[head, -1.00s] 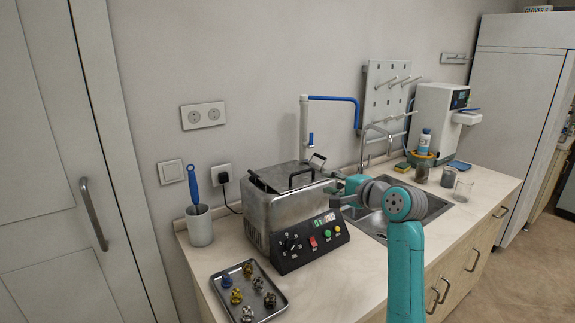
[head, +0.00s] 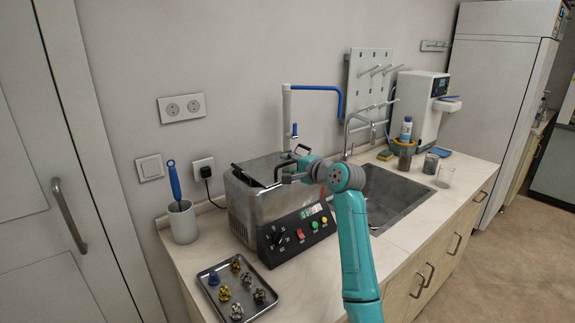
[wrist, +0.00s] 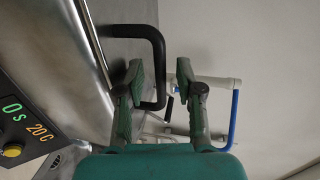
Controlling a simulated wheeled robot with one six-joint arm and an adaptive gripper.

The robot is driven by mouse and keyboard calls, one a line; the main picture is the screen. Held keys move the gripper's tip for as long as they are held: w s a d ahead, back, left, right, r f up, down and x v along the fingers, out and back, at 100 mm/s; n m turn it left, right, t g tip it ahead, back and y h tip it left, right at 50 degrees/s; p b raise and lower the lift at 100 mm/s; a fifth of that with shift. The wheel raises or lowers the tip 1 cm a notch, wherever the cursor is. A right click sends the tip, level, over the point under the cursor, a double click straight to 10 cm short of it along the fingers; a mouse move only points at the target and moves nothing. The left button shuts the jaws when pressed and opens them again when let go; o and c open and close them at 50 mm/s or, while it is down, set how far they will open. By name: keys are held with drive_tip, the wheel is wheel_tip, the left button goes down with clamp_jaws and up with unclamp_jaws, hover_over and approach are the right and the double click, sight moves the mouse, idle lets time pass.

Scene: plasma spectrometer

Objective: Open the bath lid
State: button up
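The bath (head: 262,208) is a steel box with a black control panel, standing on the counter left of the sink. Its steel lid (head: 262,168) lies on top, with a black handle (head: 284,166) that also shows in the wrist view (wrist: 158,52). My gripper (head: 290,178) is at the lid's right side, by the handle. In the wrist view my gripper (wrist: 160,65) is open, its two fingers apart with the handle's bar between them. The handle looks nearer the left finger; I cannot tell whether they touch.
A tray (head: 212,306) with several small parts lies in front of the bath. A cup with a blue-handled brush (head: 174,180) stands to its left. A white and blue pipe (head: 287,110) rises behind it. The sink (head: 400,200) and faucet are to the right.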

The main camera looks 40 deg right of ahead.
drive_tip(key=shift+w, duration=0.3)
clamp_jaws()
